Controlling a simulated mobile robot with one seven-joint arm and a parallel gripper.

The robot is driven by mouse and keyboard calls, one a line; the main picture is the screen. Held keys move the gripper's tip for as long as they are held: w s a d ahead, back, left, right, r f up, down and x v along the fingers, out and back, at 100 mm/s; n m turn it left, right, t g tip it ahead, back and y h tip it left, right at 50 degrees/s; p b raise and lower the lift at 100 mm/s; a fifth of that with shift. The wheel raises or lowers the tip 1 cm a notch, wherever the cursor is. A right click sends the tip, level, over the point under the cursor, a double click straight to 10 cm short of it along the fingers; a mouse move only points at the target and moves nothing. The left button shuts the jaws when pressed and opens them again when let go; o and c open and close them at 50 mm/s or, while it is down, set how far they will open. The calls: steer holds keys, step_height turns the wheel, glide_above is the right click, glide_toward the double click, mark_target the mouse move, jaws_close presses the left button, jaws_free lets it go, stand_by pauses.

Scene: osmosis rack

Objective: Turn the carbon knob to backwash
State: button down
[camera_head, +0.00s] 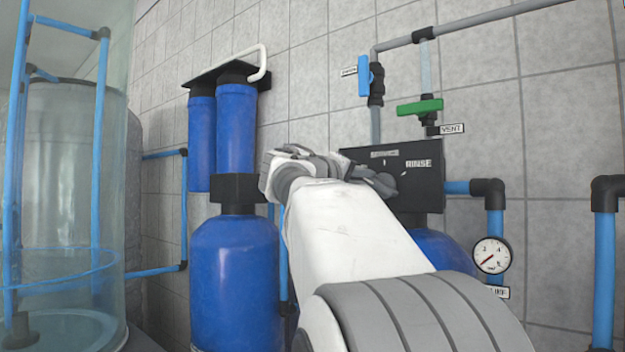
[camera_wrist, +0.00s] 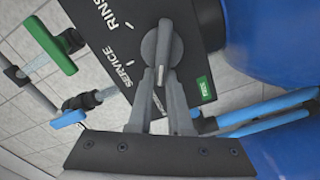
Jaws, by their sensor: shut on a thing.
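The grey carbon knob (camera_wrist: 163,45) sits on a black control panel (camera_wrist: 200,30) in the wrist view. Its round base carries a raised bar. My gripper (camera_wrist: 161,76) has its two fingers on either side of the lower end of this bar, shut on it. RINSE and SERVICE labels show to the left of the knob, with white tick marks. Another label is partly covered by the fingers, so I cannot read it. In the head view the panel (camera_head: 425,185) is at the right of my gripper (camera_head: 372,180), and my arm hides much of the knob.
A green valve handle (camera_head: 419,107) and a blue valve handle (camera_head: 364,76) stand above the panel. A pressure gauge (camera_head: 492,255) and blue pipes are to the right. Blue filter housings (camera_head: 236,130) and a blue tank (camera_head: 235,280) stand left of my arm. A clear tank (camera_head: 70,200) is far left.

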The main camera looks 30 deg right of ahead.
steer(key=c, duration=0.8)
jaws_free()
steer(key=shift+c, duration=0.2)
steer(key=b+v, duration=0.2)
steer(key=v, duration=1.5)
steer(key=shift+a, duration=0.25)
steer(key=shift+s, duration=0.1)
steer(key=s+a+f+n+t+y+p, duration=0.1)
steer(key=s+a+f+n+y+p, duration=0.3)
steer(key=f, duration=0.6)
steer(key=s+a+f+y+b, duration=0.1)
steer(key=f+y, duration=0.4)
steer(key=f, duration=0.5)
steer(key=s+a+f+y+p, duration=0.1)
steer(key=s+a+f+y, duration=0.3)
steer(key=f, duration=0.4)
steer(key=s+a+f+m+y+p, duration=0.1)
steer(key=s+a+f+y, duration=0.3)
steer(key=s+a+f, duration=0.2)
step_height(320, 180, down, 3)
steer(key=shift+s+a+r, duration=0.15)
steer(key=shift+a+r, duration=0.05)
steer(key=shift+a, duration=0.9)
